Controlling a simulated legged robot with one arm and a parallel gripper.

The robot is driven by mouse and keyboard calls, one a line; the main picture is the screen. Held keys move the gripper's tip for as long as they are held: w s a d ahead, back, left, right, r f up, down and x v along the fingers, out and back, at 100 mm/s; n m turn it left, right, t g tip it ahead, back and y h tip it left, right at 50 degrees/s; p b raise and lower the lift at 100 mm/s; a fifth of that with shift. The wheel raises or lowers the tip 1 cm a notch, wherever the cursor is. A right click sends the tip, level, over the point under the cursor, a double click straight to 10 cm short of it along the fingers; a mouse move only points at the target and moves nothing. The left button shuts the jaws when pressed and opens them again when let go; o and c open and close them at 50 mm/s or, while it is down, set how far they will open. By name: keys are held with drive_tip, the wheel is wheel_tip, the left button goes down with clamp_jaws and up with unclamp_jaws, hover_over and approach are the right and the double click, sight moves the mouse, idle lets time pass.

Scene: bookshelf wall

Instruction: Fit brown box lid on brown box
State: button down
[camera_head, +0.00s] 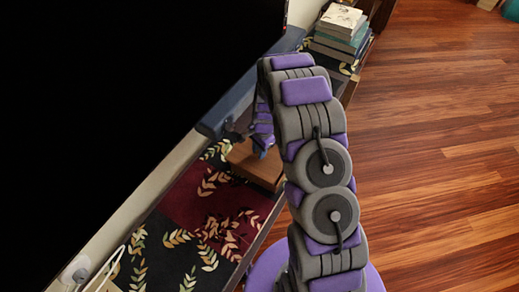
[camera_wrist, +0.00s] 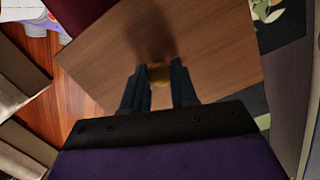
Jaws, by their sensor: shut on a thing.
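The brown box lid (camera_wrist: 205,45) is a flat wooden panel that fills much of the wrist view. Its small round golden knob (camera_wrist: 160,74) sits between the two fingers of my gripper (camera_wrist: 158,78), which is shut on it. In the head view, my gripper (camera_head: 260,150) points down at a brown wooden block shape (camera_head: 257,169) on the floral runner. I cannot tell there where lid and brown box divide, or whether the lid rests on the box. My arm hides part of that area.
The dark floral runner (camera_head: 210,222) covers a long low cabinet. A large black screen (camera_head: 110,90) stands along its left side. A stack of books (camera_head: 340,30) lies at the far end. The wooden floor (camera_head: 440,150) on the right is clear.

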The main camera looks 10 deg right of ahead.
drive_tip(key=shift+d, duration=1)
drive_tip(key=shift+a, duration=0.25)
idle(0.3)
drive_tip(key=shift+d+p, duration=0.25)
drive_tip(key=shift+p, duration=0.05)
drive_tip(key=shift+a, duration=0.25)
idle(0.3)
drive_tip(key=shift+f, duration=0.9)
drive_tip(key=c, duration=0.8)
unclamp_jaws()
drive_tip(key=shift+d, duration=0.1)
wheel_tip(320, 180, up, 17)
drive_tip(key=w+d+p, duration=0.1)
drive_tip(key=d+p, duration=0.1)
drive_tip(key=shift+w+d, duration=0.15)
